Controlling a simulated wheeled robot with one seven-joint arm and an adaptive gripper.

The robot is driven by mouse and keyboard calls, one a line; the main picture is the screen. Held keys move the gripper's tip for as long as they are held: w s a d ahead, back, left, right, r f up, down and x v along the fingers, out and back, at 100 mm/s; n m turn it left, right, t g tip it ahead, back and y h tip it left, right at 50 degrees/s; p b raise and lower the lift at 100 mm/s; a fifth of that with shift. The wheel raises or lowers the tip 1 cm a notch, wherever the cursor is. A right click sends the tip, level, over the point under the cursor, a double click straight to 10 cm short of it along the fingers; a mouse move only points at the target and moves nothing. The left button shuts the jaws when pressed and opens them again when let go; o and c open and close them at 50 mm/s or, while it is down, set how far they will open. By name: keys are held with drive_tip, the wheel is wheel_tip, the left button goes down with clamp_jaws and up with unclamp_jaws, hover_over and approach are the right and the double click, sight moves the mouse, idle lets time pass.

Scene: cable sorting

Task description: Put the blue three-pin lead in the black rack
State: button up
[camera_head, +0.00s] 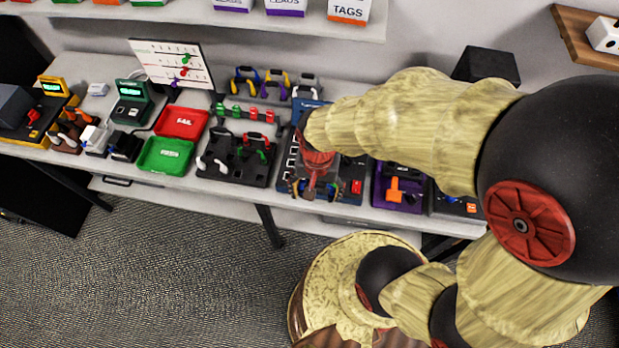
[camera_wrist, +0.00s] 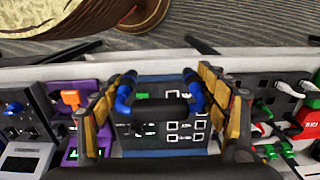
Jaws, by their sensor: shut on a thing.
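In the wrist view a lead with blue ends (camera_wrist: 125,97) and a black middle spans the gap between the fingers of my gripper (camera_wrist: 160,103). My gripper is shut on this lead and holds it over the blue test board (camera_wrist: 165,151). Whether its pins touch the board cannot be told. In the head view my gripper (camera_head: 316,184) is over the same board (camera_head: 308,95), and the lead is too small to make out. A black rack-like board (camera_head: 235,166) with white, red and green leads stands to the left. Dark stands with coloured leads (camera_head: 262,82) are behind it.
A red tray (camera_head: 182,122) and a green tray (camera_head: 165,155) lie farther left. A purple board (camera_head: 397,192) with an orange plug stands right of the blue board. The bench is crowded; a shelf (camera_head: 300,20) overhangs its back.

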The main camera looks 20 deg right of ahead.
drive_tip(key=r+p, duration=0.1)
drive_tip(key=s+r+p, duration=0.1)
drive_tip(key=r, duration=0.1)
drive_tip(key=shift+s+r+p, duration=0.35)
drive_tip(key=shift+r+p, duration=0.05)
drive_tip(key=shift+a+f, duration=0.1)
drive_tip(key=shift+f, duration=0.05)
idle(0.3)
